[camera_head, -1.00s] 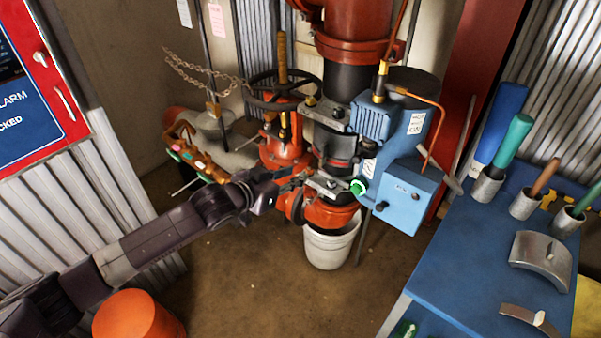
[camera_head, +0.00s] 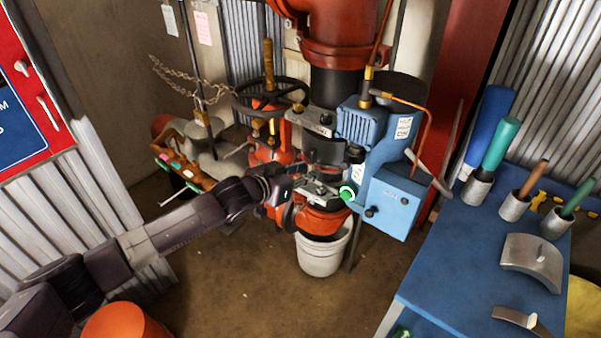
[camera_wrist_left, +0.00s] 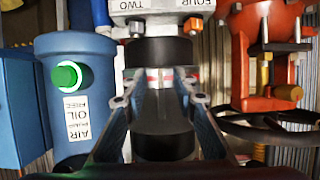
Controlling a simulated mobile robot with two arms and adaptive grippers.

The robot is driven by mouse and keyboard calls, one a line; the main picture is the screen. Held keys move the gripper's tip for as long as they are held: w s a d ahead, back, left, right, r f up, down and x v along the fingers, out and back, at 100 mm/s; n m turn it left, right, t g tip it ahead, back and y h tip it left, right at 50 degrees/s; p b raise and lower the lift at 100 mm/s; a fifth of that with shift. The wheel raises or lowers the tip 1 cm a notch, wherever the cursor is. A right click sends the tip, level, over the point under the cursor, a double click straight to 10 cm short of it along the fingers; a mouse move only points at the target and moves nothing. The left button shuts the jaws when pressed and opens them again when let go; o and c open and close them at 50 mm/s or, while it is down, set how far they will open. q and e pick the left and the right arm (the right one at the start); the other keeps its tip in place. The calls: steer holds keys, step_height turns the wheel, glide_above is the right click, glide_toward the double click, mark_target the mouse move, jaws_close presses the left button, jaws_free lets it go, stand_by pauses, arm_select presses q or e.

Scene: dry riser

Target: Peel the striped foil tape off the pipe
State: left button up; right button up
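The pipe (camera_head: 322,151) stands between red flanged parts as a short black section. In the left wrist view the pipe (camera_wrist_left: 162,112) runs upright, with a narrow pale and red striped band, the foil tape (camera_wrist_left: 153,77), across it. My left gripper (camera_head: 322,178) is at the pipe's front. In the left wrist view the left gripper (camera_wrist_left: 162,82) is open, one finger on each side of the pipe, at about the band's height. I cannot tell whether the fingers touch the pipe. The tape is too small to make out in the head view. My right gripper is not in view.
A blue pump unit (camera_head: 390,200) with a green button (camera_head: 347,193) sits right beside the pipe. A white bucket (camera_head: 322,256) stands below. A red valve with a handwheel (camera_head: 268,98) is at left. A blue bench (camera_head: 455,260) with tools fills the right.

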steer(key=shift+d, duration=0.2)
arm_select(q)
jaws_close()
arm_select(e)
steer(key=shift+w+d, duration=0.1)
arm_select(q)
steer(key=shift+s+a+f, duration=0.1)
steer(key=shift+f, duration=0.05)
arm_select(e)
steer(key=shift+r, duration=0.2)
arm_select(q)
steer(key=s+a+p, duration=0.5)
steer(key=s, duration=0.2)
steer(key=shift+p, duration=0.3)
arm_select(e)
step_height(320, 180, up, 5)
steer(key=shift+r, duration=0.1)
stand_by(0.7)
